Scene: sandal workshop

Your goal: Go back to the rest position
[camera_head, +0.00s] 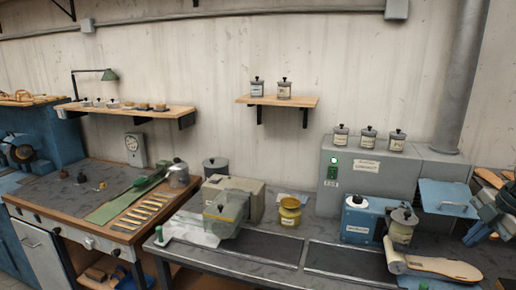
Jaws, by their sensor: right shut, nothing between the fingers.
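My right gripper (480,228) is at the right edge of the head view, blue and dark, with its arm cut off by the frame edge. It is shut and empty, raised near the right end of the grey bench. My left gripper is not in view.
A blue box (366,218), a grey-lidded jar (402,227) and a raised blue panel (448,198) stand left of my right gripper. A yellow pot (290,212) is mid-bench. Dark bench panels (268,246) are bare. A wooden workbench (150,228) holds several tools.

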